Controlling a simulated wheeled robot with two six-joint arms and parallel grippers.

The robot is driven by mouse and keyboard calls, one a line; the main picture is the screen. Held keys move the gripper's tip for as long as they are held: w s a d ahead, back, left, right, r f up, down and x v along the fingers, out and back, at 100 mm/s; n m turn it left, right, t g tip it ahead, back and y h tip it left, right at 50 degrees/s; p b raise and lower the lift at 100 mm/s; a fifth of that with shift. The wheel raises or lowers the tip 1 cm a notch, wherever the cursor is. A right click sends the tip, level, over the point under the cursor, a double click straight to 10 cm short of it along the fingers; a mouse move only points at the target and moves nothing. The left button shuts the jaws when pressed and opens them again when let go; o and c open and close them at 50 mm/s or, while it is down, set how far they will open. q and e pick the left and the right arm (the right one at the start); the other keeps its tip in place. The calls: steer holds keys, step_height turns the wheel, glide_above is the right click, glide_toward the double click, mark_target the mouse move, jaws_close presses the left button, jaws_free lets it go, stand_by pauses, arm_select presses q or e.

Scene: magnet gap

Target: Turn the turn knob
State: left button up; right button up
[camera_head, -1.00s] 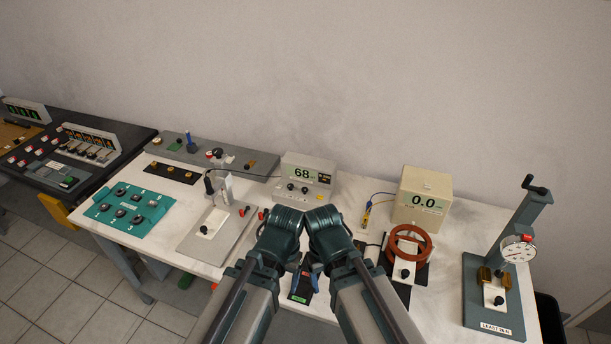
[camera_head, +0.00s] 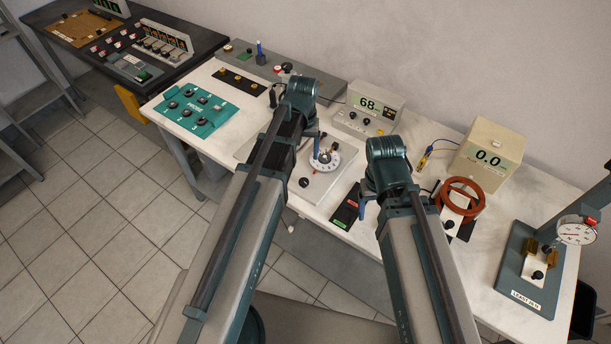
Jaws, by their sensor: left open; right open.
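Several things here could be the turn knob, and I cannot tell for sure which one is meant. A round white dial with dark marks (camera_head: 332,161) sits on a grey plate (camera_head: 318,188) in mid-table, with a small black knob (camera_head: 304,182) on the plate's front part. My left gripper (camera_head: 316,149) is open, just above and beside the dial, partly hidden by my own arm; I see no contact. My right gripper (camera_head: 362,208) is open and empty, beside a black box with red and green labels (camera_head: 345,207).
A teal panel with several knobs (camera_head: 197,110) lies to the left. To the right are a cream box reading 0.0 (camera_head: 487,155), a red-brown ring (camera_head: 462,193) and a gauge stand (camera_head: 530,270).

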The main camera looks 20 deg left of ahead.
mark_target(304, 181)
arm_select(q)
steer(key=shift+f+b, duration=6.95)
steer(key=shift+b, duration=0.05)
arm_select(e)
steer(key=shift+f, duration=6.95)
arm_select(q)
jaws_close()
